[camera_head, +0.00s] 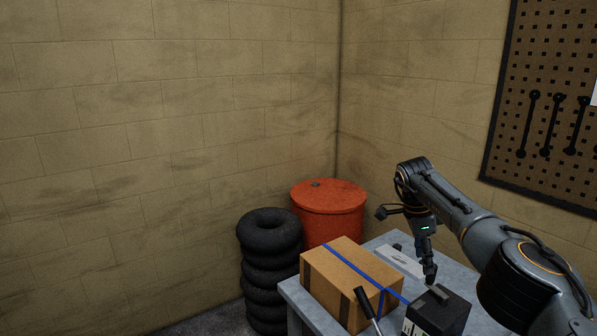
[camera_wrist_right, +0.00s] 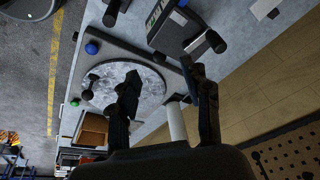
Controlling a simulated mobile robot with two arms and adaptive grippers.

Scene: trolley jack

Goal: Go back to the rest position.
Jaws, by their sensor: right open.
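My right gripper (camera_head: 429,274) points down over the grey table in the head view, close to the top of a black box (camera_head: 447,313). I cannot tell from this view whether it touches the box. In the right wrist view its two dark fingers (camera_wrist_right: 163,88) stand apart with nothing held between them. My left gripper is in neither view.
A cardboard box (camera_head: 337,279) with a blue strap stands on the table (camera_head: 299,300), left of my right gripper. Stacked black tires (camera_head: 258,264) and a red drum (camera_head: 331,222) stand behind. A pegboard (camera_head: 548,75) with wrenches hangs right. The wrist view shows a round grey disc (camera_wrist_right: 146,88).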

